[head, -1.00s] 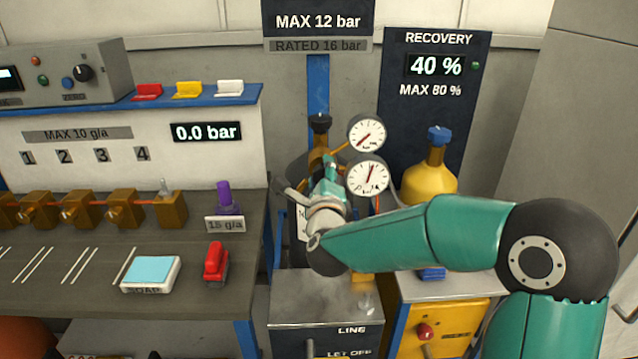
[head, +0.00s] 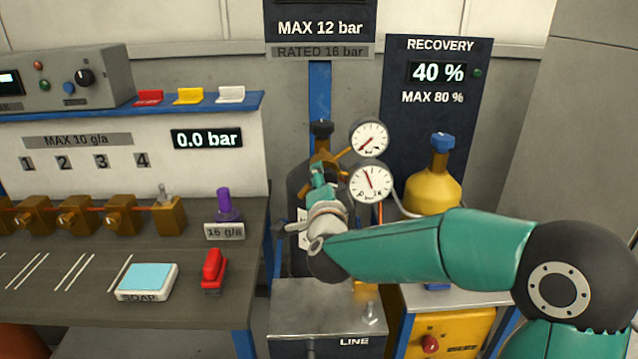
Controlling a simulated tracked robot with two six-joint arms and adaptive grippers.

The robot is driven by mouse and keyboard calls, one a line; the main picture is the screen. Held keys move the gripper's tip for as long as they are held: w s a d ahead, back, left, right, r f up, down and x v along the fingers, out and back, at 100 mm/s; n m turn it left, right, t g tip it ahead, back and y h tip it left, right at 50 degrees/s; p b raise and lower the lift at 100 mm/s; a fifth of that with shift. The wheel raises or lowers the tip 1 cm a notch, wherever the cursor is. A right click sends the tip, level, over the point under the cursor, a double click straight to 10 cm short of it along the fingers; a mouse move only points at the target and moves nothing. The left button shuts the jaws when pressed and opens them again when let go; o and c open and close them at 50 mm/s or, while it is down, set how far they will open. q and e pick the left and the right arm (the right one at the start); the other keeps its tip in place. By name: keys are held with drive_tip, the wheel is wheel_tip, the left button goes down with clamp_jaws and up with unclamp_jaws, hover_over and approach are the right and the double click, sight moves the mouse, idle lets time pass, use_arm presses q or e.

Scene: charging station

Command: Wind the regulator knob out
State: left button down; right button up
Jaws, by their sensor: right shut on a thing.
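My right gripper (head: 319,179) is at the brass regulator (head: 322,160) on the dark cylinder, just left of the two gauges. It is shut on the regulator knob, which the gripper hides. The upper gauge (head: 369,138) has its needle toward the lower left. The lower gauge (head: 371,182) has its needle pointing up and slightly left. My left gripper is out of view.
A yellow cylinder (head: 434,189) stands to the right, under the recovery panel (head: 436,110) reading 40 %. The grey line box (head: 330,312) is below the gripper. A bench (head: 90,262) on the left carries brass valves, a soap box (head: 147,281) and a red object (head: 213,271).

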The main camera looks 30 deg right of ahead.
drive_tip(key=n+p, duration=0.1)
drive_tip(key=n, duration=0.4)
drive_tip(key=shift+n, duration=0.3)
drive_tip(key=n+p, duration=0.2)
drive_tip(key=n, duration=0.3)
drive_tip(key=shift+d, duration=0.15)
drive_tip(key=n+p, duration=0.2)
drive_tip(key=n, duration=0.4)
drive_tip(key=shift+s+d+r+n, duration=0.1)
drive_tip(key=shift+n, duration=0.3)
drive_tip(key=n+p, duration=0.2)
drive_tip(key=n, duration=0.2)
drive_tip(key=shift+n, duration=0.4)
drive_tip(key=o, duration=1.2)
drive_tip(key=shift+c, duration=0.2)
drive_tip(key=shift+d+f, duration=0.1)
drive_tip(key=shift+f, duration=0.1)
